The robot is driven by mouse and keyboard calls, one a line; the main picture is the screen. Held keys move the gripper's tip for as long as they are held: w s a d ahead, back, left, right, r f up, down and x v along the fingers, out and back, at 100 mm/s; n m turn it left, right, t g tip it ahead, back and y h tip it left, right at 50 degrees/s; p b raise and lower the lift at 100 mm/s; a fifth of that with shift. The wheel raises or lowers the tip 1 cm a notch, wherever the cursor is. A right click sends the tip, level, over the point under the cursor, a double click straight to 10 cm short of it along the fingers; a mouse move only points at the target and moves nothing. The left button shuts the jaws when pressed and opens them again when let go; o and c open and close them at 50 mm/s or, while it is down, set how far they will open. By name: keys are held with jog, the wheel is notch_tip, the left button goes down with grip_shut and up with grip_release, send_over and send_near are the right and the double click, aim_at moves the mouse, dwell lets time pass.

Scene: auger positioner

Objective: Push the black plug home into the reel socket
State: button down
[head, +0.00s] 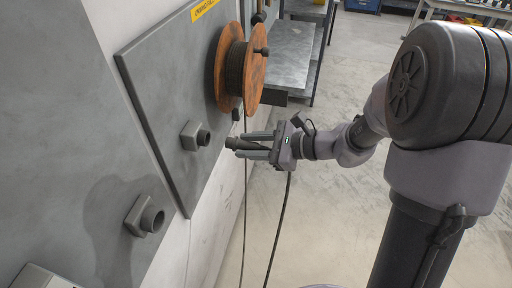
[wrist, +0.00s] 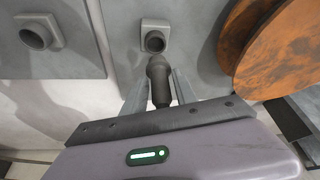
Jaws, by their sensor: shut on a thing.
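The black plug (head: 234,144) is held between the two fingers of my gripper (head: 244,145), which is shut on it. Its rounded nose points left toward the wall panel. The reel socket (head: 203,137), a dark round opening on a grey square base, sits on the panel beside the reel. In the head view a small gap shows between plug nose and socket. In the wrist view the plug (wrist: 158,82) lies just below the socket (wrist: 154,42), roughly lined up with it; the distance in depth is hard to judge there.
An orange cable reel (head: 228,65) is mounted on the panel above the socket. A second, similar socket (head: 150,217) sits on the grey surface at lower left. A dark cable (head: 281,225) hangs below my gripper. A metal bench (head: 290,55) stands behind; open floor lies right.

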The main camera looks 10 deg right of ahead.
jog(key=shift+w+a, duration=0.25)
jog(key=shift+a, duration=0.4)
jog(key=shift+w+a, duration=0.2)
jog(key=shift+a, duration=0.4)
jog(key=shift+w+a, duration=0.25)
jog(key=shift+a, duration=0.4)
jog(key=shift+w+a+b, duration=0.25)
jog(key=shift+a+b, duration=0.2)
jog(key=shift+a, duration=0.2)
jog(key=shift+w+a+b, duration=0.2)
jog(key=shift+a+b, duration=0.25)
jog(key=shift+a, duration=0.2)
dwell(0.4)
jog(key=shift+a, duration=0.1)
jog(key=c, duration=0.9)
grip_release()
jog(key=shift+a, duration=0.1)
jog(key=p, duration=0.5)
send_near(231, 141)
jog(key=v, duration=0.4)
jog(key=shift+s+r, duration=0.1)
jog(key=shift+r, duration=0.05)
